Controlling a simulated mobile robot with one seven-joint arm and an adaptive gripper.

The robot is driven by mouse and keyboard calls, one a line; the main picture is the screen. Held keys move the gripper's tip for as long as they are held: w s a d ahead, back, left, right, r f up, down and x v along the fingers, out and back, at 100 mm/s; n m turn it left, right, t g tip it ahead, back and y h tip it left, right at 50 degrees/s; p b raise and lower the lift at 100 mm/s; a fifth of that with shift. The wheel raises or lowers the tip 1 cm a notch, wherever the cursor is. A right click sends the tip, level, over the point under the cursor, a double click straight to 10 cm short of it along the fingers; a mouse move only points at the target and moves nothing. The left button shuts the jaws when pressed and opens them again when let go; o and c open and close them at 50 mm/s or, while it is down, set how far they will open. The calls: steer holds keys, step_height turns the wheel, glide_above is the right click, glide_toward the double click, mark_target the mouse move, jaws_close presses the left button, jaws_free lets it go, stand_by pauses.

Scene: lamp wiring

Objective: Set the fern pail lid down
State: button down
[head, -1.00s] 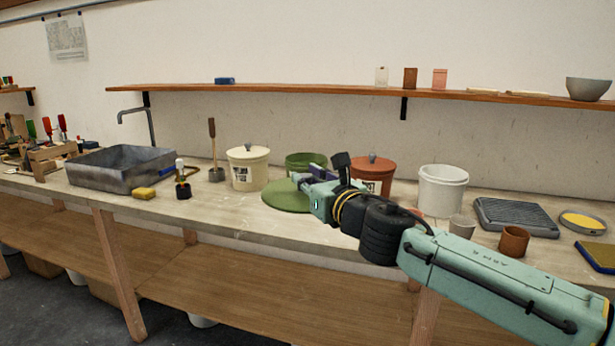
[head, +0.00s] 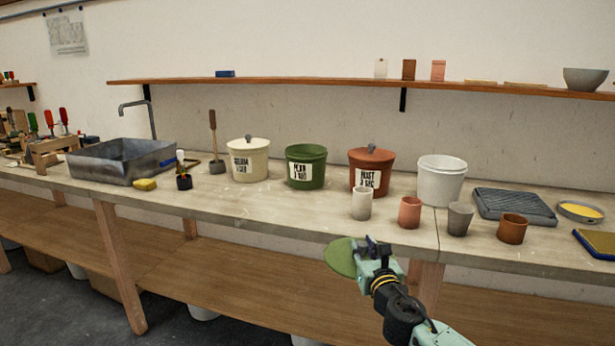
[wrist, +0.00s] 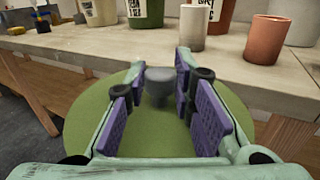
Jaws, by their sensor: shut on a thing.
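The fern pail lid (head: 342,257) is a flat green disc, and I see it in front of the bench's front edge, clear of the bench top. My gripper (head: 371,248) is shut on it. In the wrist view the lid (wrist: 88,120) spreads below my gripper (wrist: 160,78), with its grey knob (wrist: 158,85) between the purple finger pads. The green fern pail (head: 305,170) stands upright and uncovered on the bench, with a white label on its front.
A cream lidded pail (head: 248,162) and a rust lidded pail (head: 371,172) flank the green one. Several cups, including a pale one (head: 361,205) and a pink one (head: 410,212), stand near the front edge.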

step_height(320, 180, down, 21)
steer(key=s+a+m+h+b, duration=0.1)
steer(key=s+a+h+b, duration=0.1)
steer(key=s+a+f+b, duration=0.2)
steer(key=s+a+f, duration=0.2)
steer(key=a+f, duration=0.7)
steer(key=shift+s+a+f, duration=0.15)
steer(key=shift+a+f, duration=0.1)
steer(key=shift+f, duration=0.45)
